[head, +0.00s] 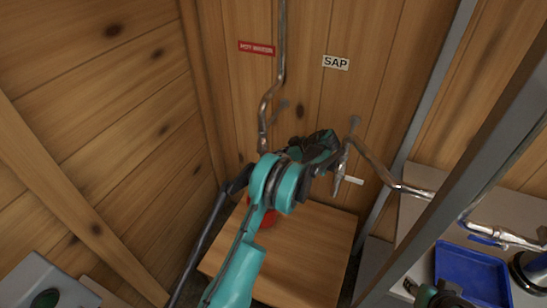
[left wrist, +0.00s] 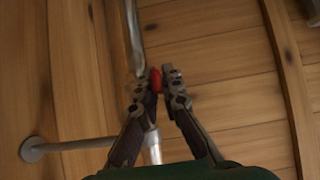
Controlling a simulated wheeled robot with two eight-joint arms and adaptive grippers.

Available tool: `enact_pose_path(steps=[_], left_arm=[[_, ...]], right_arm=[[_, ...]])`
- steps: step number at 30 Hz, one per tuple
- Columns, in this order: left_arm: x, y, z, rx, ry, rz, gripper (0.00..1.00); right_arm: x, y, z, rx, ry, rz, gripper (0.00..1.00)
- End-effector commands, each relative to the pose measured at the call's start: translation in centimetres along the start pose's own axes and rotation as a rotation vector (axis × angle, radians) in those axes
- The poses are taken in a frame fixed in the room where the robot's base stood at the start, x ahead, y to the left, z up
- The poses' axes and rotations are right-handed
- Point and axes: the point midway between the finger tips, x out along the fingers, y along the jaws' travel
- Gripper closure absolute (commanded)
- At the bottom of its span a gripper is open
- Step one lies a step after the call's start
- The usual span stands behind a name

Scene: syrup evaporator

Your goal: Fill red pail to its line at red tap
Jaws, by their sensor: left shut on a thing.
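The red pail (head: 268,216) stands on a wooden stand (head: 310,245) under the left pipe. Most of it is hidden behind my left arm, so its inside and line do not show. A steel pipe (head: 266,105) comes down the wall beside a red sign (head: 256,48). In the left wrist view, my left gripper (left wrist: 155,81) is shut on a small red piece, seemingly the red tap's handle (left wrist: 155,79), beside the pipe. In the head view its fingertips are hidden by my arm. Part of my right gripper (head: 440,293) shows at the lower right; its fingers are unclear.
A second pipe with a tap (head: 341,165) hangs under the SAP sign (head: 335,62), close to the right of my left wrist. A blue tray (head: 472,278) lies at the right. A grey post (head: 470,165) crosses the right side. Plank walls enclose the left and back.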

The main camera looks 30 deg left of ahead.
Motion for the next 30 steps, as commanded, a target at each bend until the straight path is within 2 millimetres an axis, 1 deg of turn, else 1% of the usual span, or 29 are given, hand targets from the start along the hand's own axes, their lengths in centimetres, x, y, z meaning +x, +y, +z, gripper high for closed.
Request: enact_pose_path(steps=[13, 15, 16, 25, 28, 30], left_arm=[[0.0, 0.1, 0.1, 0.001, 0.01, 0.002, 1.0], [0.0, 0.1, 0.1, 0.001, 0.009, 0.002, 0.78], [0.0, 0.0, 0.1, 0.001, 0.009, 0.001, 0.72], [0.0, 0.0, 0.0, 0.001, 0.009, 0.0, 0.72], [-0.5, 0.0, -0.6, 0.001, 0.009, 0.0, 0.72], [-1.1, 0.0, -1.4, 0.001, 0.009, 0.0, 0.72]], right_arm=[[0.1, 0.0, 0.1, 0.0, 0.0, 0.0, 0.6], [0.1, 0.0, 0.1, 0.0, 0.0, 0.0, 0.6], [0.1, 0.0, 0.1, 0.0, 0.0, 0.0, 0.6], [0.1, 0.0, 0.1, 0.0, 0.0, 0.0, 0.6], [0.1, 0.0, 0.1, 0.0, 0.0, 0.0, 0.6], [0.1, 0.0, 0.1, 0.0, 0.0, 0.0, 0.6]])
